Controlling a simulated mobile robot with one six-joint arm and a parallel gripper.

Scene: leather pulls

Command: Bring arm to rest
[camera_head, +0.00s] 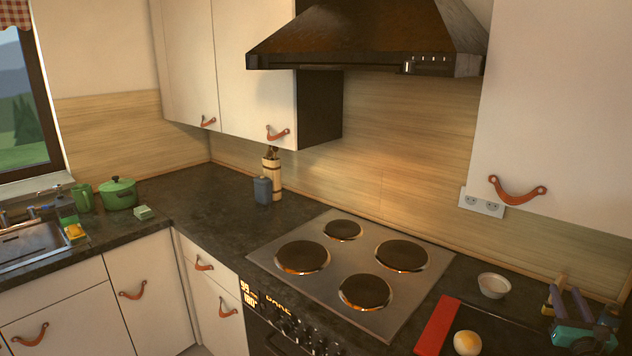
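My arm and gripper do not show clearly in the head view. A teal and purple object (580,335) stands at the lower right corner, partly cut off by the frame edge; I cannot tell what it is. The scene is a kitchen corner with a dark worktop (200,195) and a steel hob (345,260) with several round plates. Cupboards and drawers have orange-brown leather pulls, such as the one on the right wall cupboard (517,192). The cupboard doors and drawers in view look shut.
A dark range hood (370,40) hangs above the hob. A red item (437,325), a round yellowish item (467,343) and a small bowl (493,286) are right of the hob. A green pot (118,193) stands near the sink (30,243). The worktop left of the hob is mostly clear.

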